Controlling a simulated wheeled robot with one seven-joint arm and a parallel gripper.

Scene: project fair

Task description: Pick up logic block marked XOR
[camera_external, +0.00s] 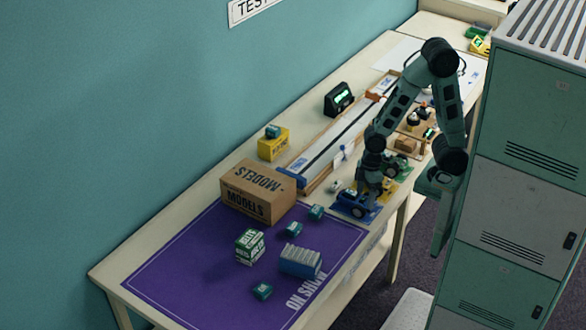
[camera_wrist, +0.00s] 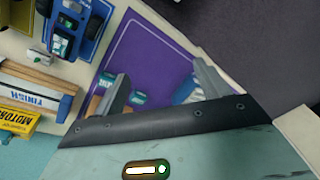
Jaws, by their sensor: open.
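Small teal blocks with pale labels lie on the purple mat: one near the cardboard box (camera_external: 317,212), one closer to the middle (camera_external: 293,229) and one near the front edge (camera_external: 262,291). Another teal block (camera_external: 272,131) sits on the yellow box. I cannot read which is marked XOR. My gripper (camera_external: 371,190) hangs over the blue car at the mat's far right end, apart from the blocks on the mat. In the wrist view my gripper (camera_wrist: 162,88) is open, and teal blocks (camera_wrist: 138,98) show beyond its left finger, partly hidden.
The MODELS carton (camera_external: 250,192) stands on the mat's (camera_external: 190,255) far edge. A green-and-white box (camera_external: 250,246) and a blue-grey slotted block (camera_external: 300,262) stand on the mat. A long track (camera_external: 338,145) and the blue car (camera_external: 355,206) lie beyond. Lockers (camera_external: 515,215) rise at right.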

